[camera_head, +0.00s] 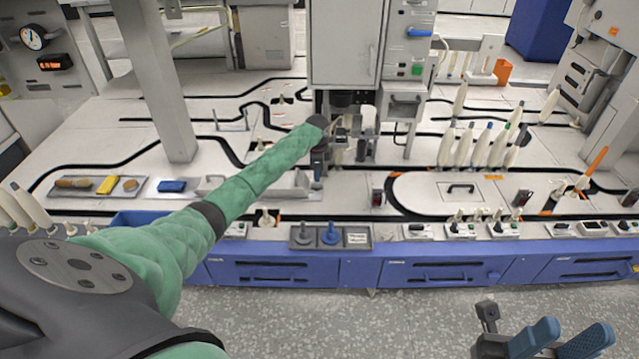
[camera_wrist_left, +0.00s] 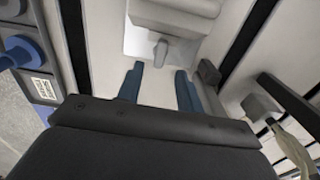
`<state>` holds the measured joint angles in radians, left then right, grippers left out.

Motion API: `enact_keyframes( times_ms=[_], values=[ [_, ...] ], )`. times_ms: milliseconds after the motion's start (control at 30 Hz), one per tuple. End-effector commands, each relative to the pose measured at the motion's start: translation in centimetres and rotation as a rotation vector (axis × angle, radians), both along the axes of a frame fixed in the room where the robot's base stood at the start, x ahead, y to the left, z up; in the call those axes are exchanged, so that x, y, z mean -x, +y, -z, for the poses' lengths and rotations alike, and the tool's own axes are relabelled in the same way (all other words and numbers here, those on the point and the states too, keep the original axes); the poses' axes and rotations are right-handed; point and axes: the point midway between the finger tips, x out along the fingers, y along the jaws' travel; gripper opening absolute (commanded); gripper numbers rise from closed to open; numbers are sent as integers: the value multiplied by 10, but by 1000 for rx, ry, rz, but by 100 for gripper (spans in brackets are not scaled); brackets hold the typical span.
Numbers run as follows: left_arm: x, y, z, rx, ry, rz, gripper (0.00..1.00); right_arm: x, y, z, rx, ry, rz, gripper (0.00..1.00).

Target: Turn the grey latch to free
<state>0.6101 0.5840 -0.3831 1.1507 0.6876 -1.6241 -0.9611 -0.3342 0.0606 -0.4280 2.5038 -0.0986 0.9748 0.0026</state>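In the left wrist view a small grey latch (camera_wrist_left: 160,52) sticks out from a pale plate (camera_wrist_left: 140,38) below a light grey housing (camera_wrist_left: 178,12). My left gripper (camera_wrist_left: 159,72) is open, its two blue fingers apart and pointing toward the latch. The latch shows just beyond the fingertips, in line with the gap, and I see no contact. In the head view my left gripper (camera_head: 318,178) reaches down at the foot of the central machine, and I cannot make out the latch there. My right gripper (camera_head: 575,332) is open and empty at the lower right, in front of the bench.
The central machine cabinet (camera_head: 345,45) rises just behind my left gripper. A panel with grey and blue knobs (camera_head: 330,238) lies at the bench's front edge. Several white bobbins (camera_head: 480,145) stand to the right. The floor (camera_head: 400,325) is clear in front of the blue drawers.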

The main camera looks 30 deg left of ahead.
Motion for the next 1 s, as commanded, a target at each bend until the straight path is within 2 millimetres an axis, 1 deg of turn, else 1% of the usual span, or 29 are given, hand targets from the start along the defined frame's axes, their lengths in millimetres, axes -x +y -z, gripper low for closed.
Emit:
enact_keyframes(
  times_ms=[33, 300, 433, 667, 700, 867, 1000],
  values=[
    [0, 0, 10, 1, 1, -1, 36, 0, 0, 3, -3, -1, -4, 36],
    [0, 0, 47, -1, 1, 0, 36, -1, 3, 7, -15, -5, -27, 36],
    [0, 0, 55, -1, -1, 0, 36, -2, 3, 7, -19, -8, -34, 36],
    [0, 0, 56, -1, -2, 0, 36, -2, 4, 6, -19, -10, -36, 36],
    [0, 0, 56, -1, -2, 0, 32, -1, 4, 6, -19, -10, -36, 36],
    [0, 0, 56, -1, -2, 0, 1, -1, 4, 6, -18, -8, -35, 36],
    [0, 0, 56, -1, -2, -1, 0, -1, 4, 7, -19, -7, -35, 36]
  ],
)
